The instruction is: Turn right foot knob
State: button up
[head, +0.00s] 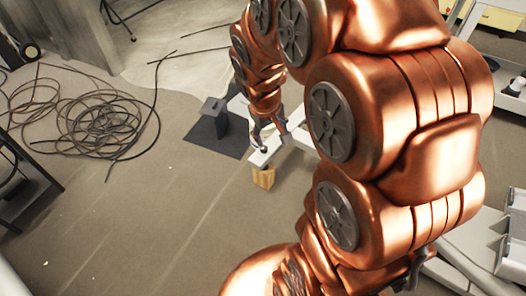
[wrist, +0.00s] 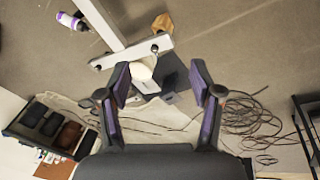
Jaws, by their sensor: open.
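A white foot bar (head: 258,158) of the elliptical frame lies low over the floor; it also shows in the wrist view (wrist: 118,58). A small dark knob (wrist: 154,48) sits near one end of the bar, and another dark spot (wrist: 98,67) shows near the other end. In the head view a dark knob (head: 263,149) shows on the bar, just below the fingertips. My gripper (head: 270,128) is open and empty above the bar. In the wrist view its purple-padded fingers (wrist: 160,76) are spread, with the knob slightly beyond and between the tips. Contact cannot be told.
A wooden block (head: 263,178) stands by the bar's end. A dark mat (head: 192,135) with a dark post (head: 213,112) lies behind. Coiled black cables (head: 105,125) lie at left. A purple-labelled bottle (wrist: 72,21) stands near the frame. The floor at front left is clear.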

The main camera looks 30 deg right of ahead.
jog(key=w+d+f+n+t+b, duration=0.1)
jog(key=w+d+f+t+b, duration=0.3)
jog(key=w+d+f, duration=0.75)
jog(key=w+d+f+n+t+b, duration=0.2)
jog(key=w+d+f+t+b, duration=0.2)
jog(key=w+d+f, duration=0.75)
jog(key=n+t+y+b, duration=0.2)
jog(key=t+y+b, duration=0.5)
jog(key=y+b, duration=0.25)
send_near(264, 147)
jog(key=x, duration=0.3)
jog(key=shift+b+x, duration=1)
jog(key=shift+x, duration=2.5)
jog(key=shift+a+f, duration=0.1)
jog(key=shift+c, duration=0.2)
jog(key=c, duration=1.1)
